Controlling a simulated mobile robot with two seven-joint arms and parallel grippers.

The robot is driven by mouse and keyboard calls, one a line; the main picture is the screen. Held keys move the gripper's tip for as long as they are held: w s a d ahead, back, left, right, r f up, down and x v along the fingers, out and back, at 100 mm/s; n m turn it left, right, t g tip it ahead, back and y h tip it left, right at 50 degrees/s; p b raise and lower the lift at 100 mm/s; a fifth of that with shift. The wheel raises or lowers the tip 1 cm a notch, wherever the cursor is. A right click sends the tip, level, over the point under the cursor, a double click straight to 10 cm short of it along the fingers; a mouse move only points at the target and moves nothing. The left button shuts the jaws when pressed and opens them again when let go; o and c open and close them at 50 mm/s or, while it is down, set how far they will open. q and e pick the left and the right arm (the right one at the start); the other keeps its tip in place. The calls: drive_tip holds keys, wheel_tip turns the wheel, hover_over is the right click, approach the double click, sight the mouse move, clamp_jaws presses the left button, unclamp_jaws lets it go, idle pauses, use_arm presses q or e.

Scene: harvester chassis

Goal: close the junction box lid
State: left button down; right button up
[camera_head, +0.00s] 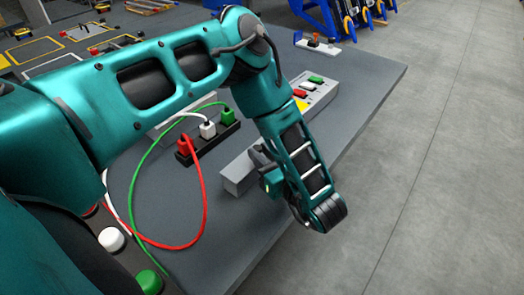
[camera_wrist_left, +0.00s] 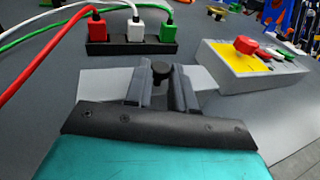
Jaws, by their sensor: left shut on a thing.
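A light grey box with a flat top (camera_head: 238,175), which looks like the junction box, sits on the dark table. My left arm and gripper partly hide it. My left gripper (camera_head: 260,162) is at the box's right end in the head view. In the left wrist view its two dark fingers (camera_wrist_left: 161,88) are shut on a black knob (camera_wrist_left: 161,69) over the flat grey top (camera_wrist_left: 106,82). The top looks level; whether a gap lies under it cannot be seen. My right gripper is not in view.
A black socket strip (camera_head: 208,139) with red, white and green plugs stands behind the box; its cables loop left. A grey control box (camera_head: 318,97) with coloured buttons stands to the right. Red, white and green knobs (camera_head: 111,239) are at lower left. The table's right edge (camera_head: 375,110) is near.

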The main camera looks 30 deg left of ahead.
use_arm(q)
drive_tip(key=shift+f, duration=0.1)
idle(0.3)
drive_tip(key=c, duration=0.9)
unclamp_jaws()
drive_tip(key=shift+c, duration=0.2)
drive_tip(key=shift+d, duration=0.1)
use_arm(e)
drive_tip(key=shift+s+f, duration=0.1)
